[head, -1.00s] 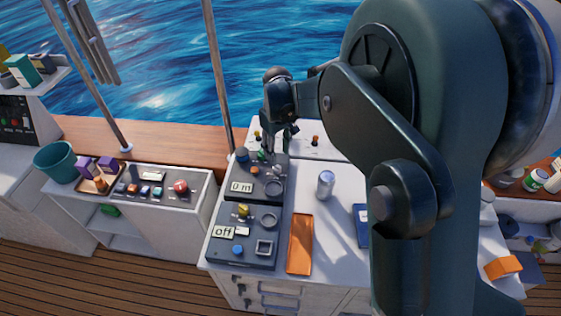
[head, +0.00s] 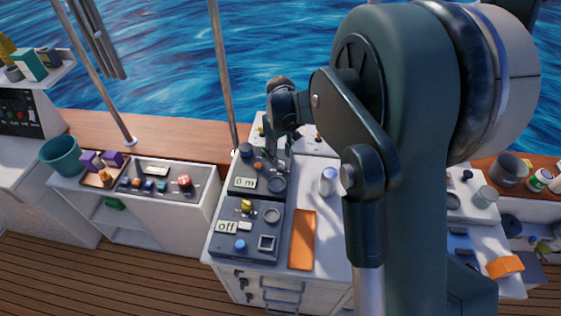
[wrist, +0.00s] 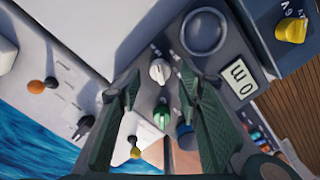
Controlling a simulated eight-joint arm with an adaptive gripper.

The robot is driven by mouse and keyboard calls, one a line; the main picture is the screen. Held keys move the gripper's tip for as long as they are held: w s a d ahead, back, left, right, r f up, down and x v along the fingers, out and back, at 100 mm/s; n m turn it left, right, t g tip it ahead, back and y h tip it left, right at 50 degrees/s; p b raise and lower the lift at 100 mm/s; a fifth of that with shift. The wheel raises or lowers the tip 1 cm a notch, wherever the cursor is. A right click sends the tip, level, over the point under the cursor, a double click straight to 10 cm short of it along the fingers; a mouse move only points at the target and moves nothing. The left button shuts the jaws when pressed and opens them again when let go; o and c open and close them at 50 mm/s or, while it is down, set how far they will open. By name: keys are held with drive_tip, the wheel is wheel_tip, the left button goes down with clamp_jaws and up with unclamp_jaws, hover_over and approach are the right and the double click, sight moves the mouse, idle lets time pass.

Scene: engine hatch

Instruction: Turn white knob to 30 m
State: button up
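The white knob (wrist: 160,71) is on the dark upper panel (wrist: 226,22), seen in the wrist view between the tips of my gripper fingers. Its pointer ridge shows. My gripper (wrist: 158,88) is open, one finger on each side of the knob; I cannot tell whether either touches it. The panel's display (wrist: 241,79) reads "0 m", and it also reads so in the head view (head: 246,183). In the head view my gripper (head: 274,165) points down over the upper panel and hides the white knob.
A green knob (wrist: 162,117) and a blue knob (wrist: 187,137) sit close by between the fingers' lower parts. A round ring (wrist: 203,32) is beside the display. A lower panel (head: 262,228) reads "off". A can (head: 328,182) and an orange tray (head: 303,240) stand to the right.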

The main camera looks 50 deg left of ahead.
sight(280, 161)
drive_tip(key=shift+f, duration=1.8)
drive_tip(key=shift+c, duration=0.7)
drive_tip(key=c, duration=0.8)
